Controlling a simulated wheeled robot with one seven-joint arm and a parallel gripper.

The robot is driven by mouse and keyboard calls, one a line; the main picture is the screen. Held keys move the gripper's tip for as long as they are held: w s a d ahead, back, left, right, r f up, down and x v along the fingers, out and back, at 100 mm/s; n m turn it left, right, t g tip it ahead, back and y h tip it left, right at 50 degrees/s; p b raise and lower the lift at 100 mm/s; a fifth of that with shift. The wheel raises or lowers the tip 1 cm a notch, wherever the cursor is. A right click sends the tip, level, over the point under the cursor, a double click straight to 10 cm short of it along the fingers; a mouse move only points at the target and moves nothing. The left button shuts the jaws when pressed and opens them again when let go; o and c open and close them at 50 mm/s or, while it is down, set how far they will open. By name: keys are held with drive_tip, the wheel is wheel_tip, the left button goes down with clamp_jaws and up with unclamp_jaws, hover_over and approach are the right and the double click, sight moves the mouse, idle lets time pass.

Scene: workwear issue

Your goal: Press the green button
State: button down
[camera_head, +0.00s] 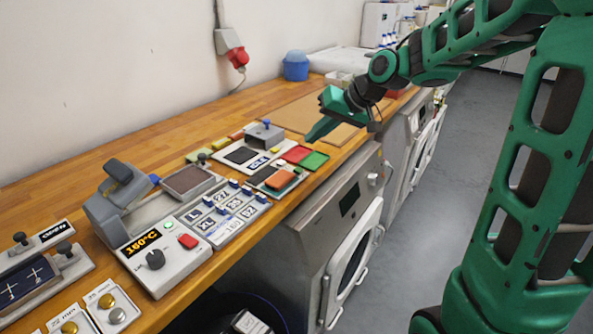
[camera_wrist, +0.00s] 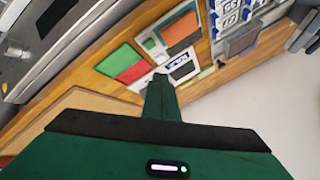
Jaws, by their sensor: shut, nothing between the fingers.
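A small round green button (camera_head: 168,225) is on the control panel of a grey heat press (camera_head: 190,262). It lies between the orange 160°C display and a red button (camera_head: 188,241), above a black knob. My gripper (camera_head: 309,138) is shut and empty. In the head view it is well to the right of and farther back than the button, over the counter by the stamp set. The closed fingers also show in the wrist view (camera_wrist: 159,78), near a flat green pad (camera_wrist: 119,60) and a red pad (camera_wrist: 136,73). I cannot make out the green button in the wrist view.
The press's raised grey arm (camera_head: 122,190) stands behind the panel. The wooden counter's front edge runs along the washers.

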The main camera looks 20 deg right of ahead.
sight(298, 170)
drive_tip(key=w+a, duration=0.1)
drive_tip(key=w+a+r+y, duration=0.1)
drive_tip(key=shift+w+a, duration=0.3)
drive_tip(key=shift+s+f, duration=0.1)
drive_tip(key=shift+f, duration=4.25)
drive_tip(key=shift+f, duration=0.15)
drive_tip(key=shift+f, duration=0.25)
drive_tip(key=shift+f, duration=0.45)
drive_tip(key=shift+r, duration=0.9)
